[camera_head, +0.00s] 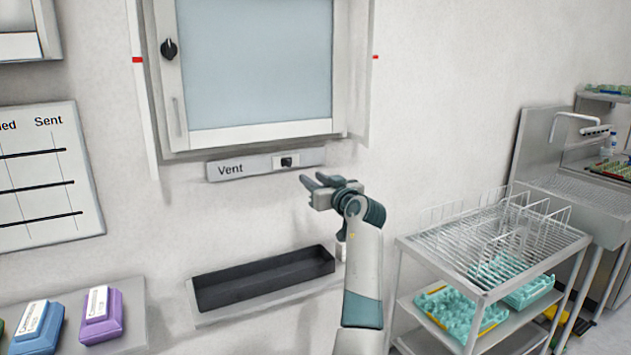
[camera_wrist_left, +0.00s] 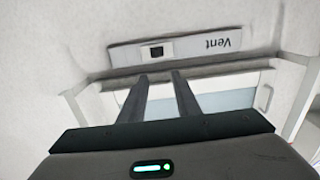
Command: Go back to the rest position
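My left gripper (camera_head: 311,180) is raised in front of the wall, just below and to the right of the Vent panel (camera_head: 230,170). Its two fingers are apart, with nothing between them. In the left wrist view the fingers (camera_wrist_left: 160,75) point toward the Vent panel (camera_wrist_left: 195,47), which appears upside down. The small black switch (camera_head: 286,161) on the panel is clear of the fingertips in the head view; the exact gap is hard to tell. My right gripper is in neither view.
A framed window (camera_head: 255,62) is above the panel. A black trough (camera_head: 265,284) sits on a ledge below. A wire-rack cart (camera_head: 480,243) with teal egg trays (camera_head: 455,312) stands at right. Blue (camera_head: 38,326) and purple (camera_head: 102,317) labelled blocks lie at lower left.

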